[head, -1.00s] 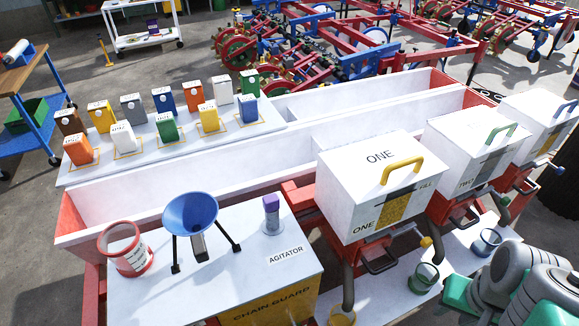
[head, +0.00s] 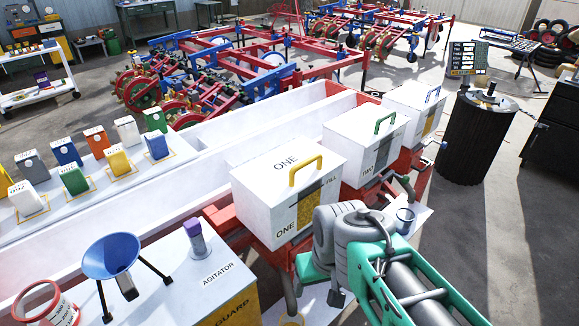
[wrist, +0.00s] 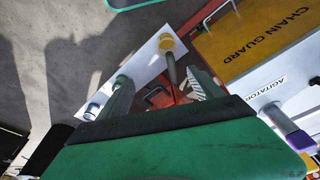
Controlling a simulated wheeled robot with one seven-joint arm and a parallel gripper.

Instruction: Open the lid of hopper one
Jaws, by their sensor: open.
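Hopper one (head: 262,205) is a white box marked ONE in the head view. Its white lid (head: 268,172) is down and carries a yellow arched handle (head: 306,170) on top. My gripper shows in the wrist view (wrist: 160,78) with its two grey fingers apart and nothing between them. In the head view my arm stands in front and to the right of hopper one, apart from the handle, and the fingertips are hard to make out. The handle does not show in the wrist view.
Hopper two (head: 362,150) with a green handle and a third hopper (head: 415,112) with a blue handle stand to the right. Cups stand below the hoppers.

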